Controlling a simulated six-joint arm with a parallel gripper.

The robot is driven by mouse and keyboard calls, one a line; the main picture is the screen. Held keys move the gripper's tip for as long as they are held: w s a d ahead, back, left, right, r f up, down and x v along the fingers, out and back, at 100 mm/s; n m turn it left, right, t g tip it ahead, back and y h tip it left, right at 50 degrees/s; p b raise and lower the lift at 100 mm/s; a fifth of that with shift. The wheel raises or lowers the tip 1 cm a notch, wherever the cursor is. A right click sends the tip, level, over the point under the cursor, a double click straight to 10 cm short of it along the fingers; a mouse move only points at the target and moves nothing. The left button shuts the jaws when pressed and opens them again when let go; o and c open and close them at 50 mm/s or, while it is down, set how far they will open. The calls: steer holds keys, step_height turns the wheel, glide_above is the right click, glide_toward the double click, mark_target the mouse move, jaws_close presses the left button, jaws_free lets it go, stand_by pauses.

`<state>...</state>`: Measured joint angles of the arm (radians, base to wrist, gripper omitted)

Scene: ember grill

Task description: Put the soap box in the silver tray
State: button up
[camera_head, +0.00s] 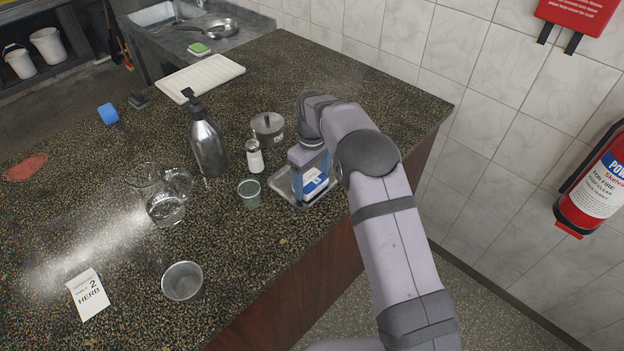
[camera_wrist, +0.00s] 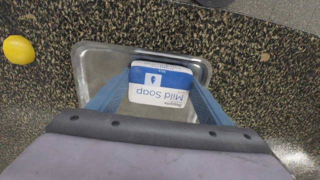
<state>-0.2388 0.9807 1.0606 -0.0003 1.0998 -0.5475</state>
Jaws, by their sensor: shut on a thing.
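The soap box (camera_head: 314,183) is white and blue with a "Mild Soap" label, which shows in the wrist view (camera_wrist: 161,90). My gripper (camera_head: 311,172) has its blue fingers shut on the soap box, one on each side. The silver tray (camera_head: 284,187) is a shallow metal tray near the counter's right edge. In the wrist view the tray (camera_wrist: 92,66) shows behind and around the box. The box is over the tray; whether it touches the tray floor I cannot tell. My gripper and the box hide part of the tray.
Left of the tray stand a small green-grey cup (camera_head: 251,194), a white shaker (camera_head: 255,158), a lidded pot (camera_head: 268,128) and a dark pump bottle (camera_head: 207,142). Clear glasses (camera_head: 165,208) and a metal cup (camera_head: 182,281) stand farther left. A yellow round thing (camera_wrist: 18,50) lies beside the tray.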

mark_target(313, 181)
steer(key=shift+f, duration=0.2)
steer(key=o, duration=1.1)
steer(key=shift+r, duration=0.15)
step_height(313, 181, up, 12)
steer(key=b, duration=0.2)
steer(key=shift+d+r, duration=0.1)
